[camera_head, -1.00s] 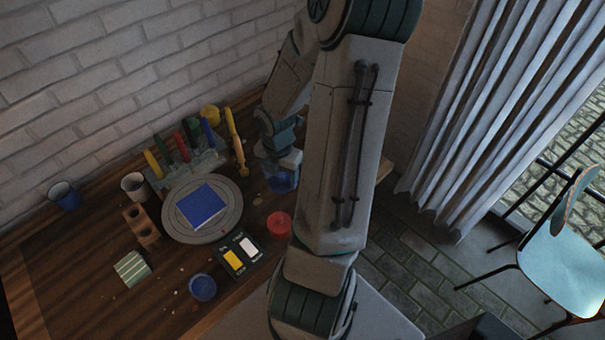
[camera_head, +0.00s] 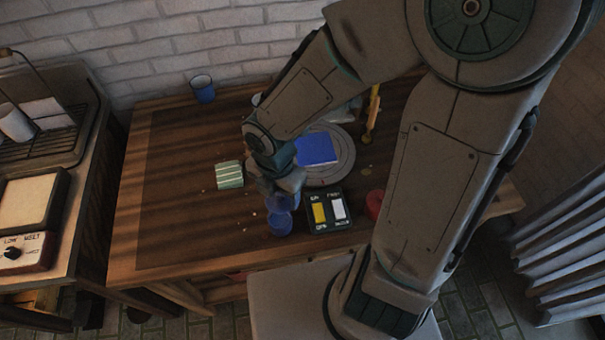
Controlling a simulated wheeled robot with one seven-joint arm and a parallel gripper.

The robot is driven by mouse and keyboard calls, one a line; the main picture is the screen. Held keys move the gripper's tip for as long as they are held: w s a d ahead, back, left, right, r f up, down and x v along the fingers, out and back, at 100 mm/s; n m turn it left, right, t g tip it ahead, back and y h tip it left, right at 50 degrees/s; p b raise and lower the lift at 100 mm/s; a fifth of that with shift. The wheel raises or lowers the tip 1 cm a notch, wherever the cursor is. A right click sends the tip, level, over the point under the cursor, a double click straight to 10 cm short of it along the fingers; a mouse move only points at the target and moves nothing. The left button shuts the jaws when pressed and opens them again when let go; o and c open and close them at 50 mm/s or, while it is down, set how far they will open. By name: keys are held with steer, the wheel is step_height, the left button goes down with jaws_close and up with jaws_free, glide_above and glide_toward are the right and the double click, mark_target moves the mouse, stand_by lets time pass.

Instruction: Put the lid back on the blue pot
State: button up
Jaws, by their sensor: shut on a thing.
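The blue pot (camera_head: 280,226) stands on the table near its front edge. It is small and round, and I cannot make out its inside. My gripper (camera_head: 278,196) is just above and behind the pot in this view. It is shut on a small blue thing (camera_head: 280,203), which appears to be the lid. The lid seems to be over the back part of the pot. I cannot tell whether the two touch. The fingers are small, dark and partly hidden by my wrist.
A black switch box (camera_head: 327,212) and a red pot (camera_head: 375,204) stand right of the blue pot. Behind is a grey turntable (camera_head: 345,157) with a blue tile (camera_head: 317,148). A striped green block (camera_head: 229,175) lies left. A blue cup (camera_head: 203,90) stands far back.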

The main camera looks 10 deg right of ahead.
mark_target(277, 202)
steer(key=shift+s+a+f, duration=0.15)
steer(key=shift+s+a, duration=0.25)
step_height(277, 202, down, 5)
steer(key=b, duration=0.5)
steer(key=shift+b, duration=0.3)
steer(key=shift+f+b, duration=0.55)
steer(key=shift+f, duration=0.1)
steer(key=shift+p, duration=0.4)
steer(key=shift+f, duration=0.15)
stand_by(1.8)
steer(key=o, duration=1.3)
steer(key=shift+o, duration=0.2)
